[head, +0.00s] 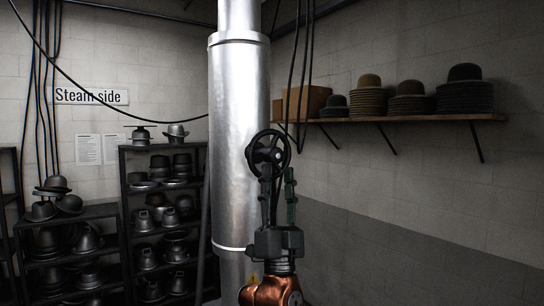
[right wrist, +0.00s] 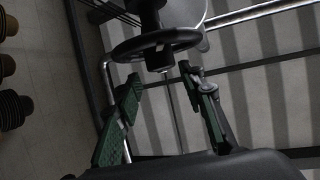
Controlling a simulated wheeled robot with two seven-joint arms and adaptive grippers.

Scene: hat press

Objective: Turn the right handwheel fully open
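A black handwheel (head: 268,150) with a round rim and a hub stands in front of the large silver cylinder (head: 233,130) in the head view. It also shows at the top of the right wrist view (right wrist: 156,44). My right gripper (head: 277,174) is just below the wheel, fingers pointing up, and its tips overlap the lower rim in the head view. In the right wrist view its two green fingers (right wrist: 161,75) are spread apart with nothing between them, and the rim lies just past the tips. Whether a tip touches the rim, I cannot tell. My left gripper is not in view.
Black shelves with dark hats (head: 165,220) stand at the left. A wooden wall shelf (head: 400,119) with hat stacks and boxes is at the right. Dark cables hang beside the cylinder. A "Steam side" sign (head: 91,96) is on the back wall. Space right of my gripper looks clear.

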